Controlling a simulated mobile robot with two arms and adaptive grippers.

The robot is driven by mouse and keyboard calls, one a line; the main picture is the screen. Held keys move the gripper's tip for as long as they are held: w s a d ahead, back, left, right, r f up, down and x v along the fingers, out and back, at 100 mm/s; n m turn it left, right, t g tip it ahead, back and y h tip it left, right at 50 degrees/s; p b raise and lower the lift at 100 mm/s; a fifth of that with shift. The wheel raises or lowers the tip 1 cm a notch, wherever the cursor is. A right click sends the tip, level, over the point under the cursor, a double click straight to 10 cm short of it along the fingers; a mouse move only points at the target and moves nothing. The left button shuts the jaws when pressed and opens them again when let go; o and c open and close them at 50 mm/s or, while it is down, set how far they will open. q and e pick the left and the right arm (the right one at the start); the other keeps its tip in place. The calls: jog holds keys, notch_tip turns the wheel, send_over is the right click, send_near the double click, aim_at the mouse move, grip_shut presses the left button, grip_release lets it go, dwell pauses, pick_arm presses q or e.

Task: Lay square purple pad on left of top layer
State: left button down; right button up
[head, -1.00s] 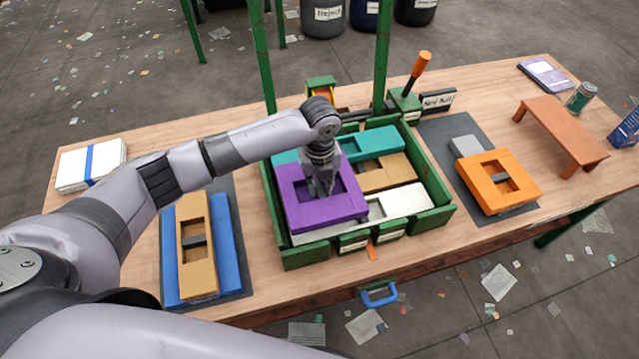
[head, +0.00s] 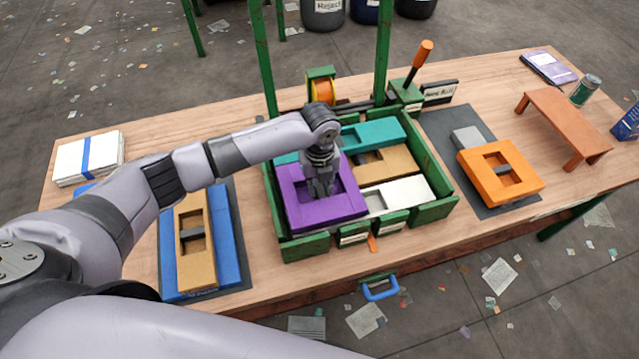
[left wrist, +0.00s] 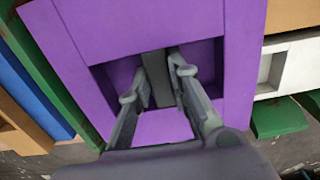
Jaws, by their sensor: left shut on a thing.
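The square purple pad (head: 318,212) is over the left part of the green-walled crate (head: 446,207), level or nearly so. Its recess has a grey bar (left wrist: 157,78) across it. My left gripper (head: 322,190) is shut on that bar; in the left wrist view its fingers (left wrist: 160,80) stand on either side of it. The pad's left edge is close to the crate's left wall. I cannot tell whether the pad rests on the layer below, which it hides. My right gripper is not in view.
In the crate, right of the pad, are a teal block (head: 375,134), a tan block (head: 392,166) and a white block (head: 410,192). An orange pad (head: 520,187) lies on a dark mat at right. Tan and blue blocks (head: 222,235) lie at left.

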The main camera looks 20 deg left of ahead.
aim_at(320, 188)
pick_arm(q)
jog(key=shift+f+b, duration=0.35)
jog(key=shift+f, duration=0.3)
jog(key=c, duration=1.4)
grip_release()
notch_tip(320, 188, up, 12)
jog(key=shift+r, duration=0.1)
jog(key=shift+s, duration=0.1)
